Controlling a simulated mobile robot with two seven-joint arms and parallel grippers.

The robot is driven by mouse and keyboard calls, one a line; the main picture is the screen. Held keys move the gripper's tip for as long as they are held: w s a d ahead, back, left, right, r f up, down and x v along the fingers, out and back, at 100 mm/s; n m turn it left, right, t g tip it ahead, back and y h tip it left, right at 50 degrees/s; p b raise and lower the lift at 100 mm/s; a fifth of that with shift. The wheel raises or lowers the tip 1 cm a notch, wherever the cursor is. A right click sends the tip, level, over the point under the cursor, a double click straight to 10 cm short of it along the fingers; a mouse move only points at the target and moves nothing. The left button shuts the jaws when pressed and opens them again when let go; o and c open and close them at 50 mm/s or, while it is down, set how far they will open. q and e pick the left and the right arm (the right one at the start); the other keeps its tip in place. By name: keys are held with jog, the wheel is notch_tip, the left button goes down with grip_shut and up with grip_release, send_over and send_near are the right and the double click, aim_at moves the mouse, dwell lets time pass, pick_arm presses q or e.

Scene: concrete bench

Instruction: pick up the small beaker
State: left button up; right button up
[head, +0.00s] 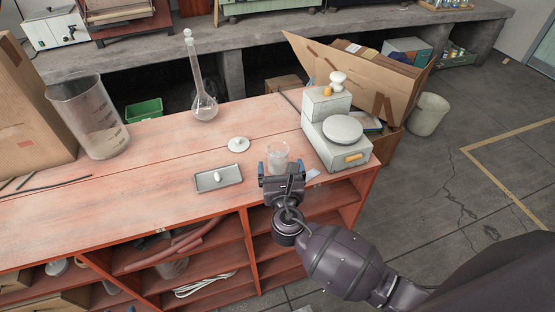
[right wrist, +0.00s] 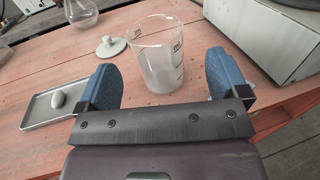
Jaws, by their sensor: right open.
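The small beaker (head: 278,156) is clear glass with dark markings and stands upright on the red wooden bench top, near its front edge. In the right wrist view the small beaker (right wrist: 160,55) has something whitish low inside it. My right gripper (head: 277,170) is open, with its blue fingers spread just in front of the beaker. In the right wrist view the two fingertips of the right gripper (right wrist: 160,75) lie to the left and right of the beaker, with gaps on both sides. My left gripper is not in view.
A grey tray (head: 219,180) with a small white object lies left of the beaker, and a white lid-like piece (head: 238,144) behind it. A balance (head: 335,140) stands close on the right. A round flask (head: 204,105) and large beaker (head: 90,120) stand farther left.

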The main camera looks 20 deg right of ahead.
aim_at(279, 163)
jog(key=shift+f+x, duration=0.2)
jog(key=shift+x, duration=2.05)
jog(key=shift+a, duration=0.15)
jog(key=c, duration=1.1)
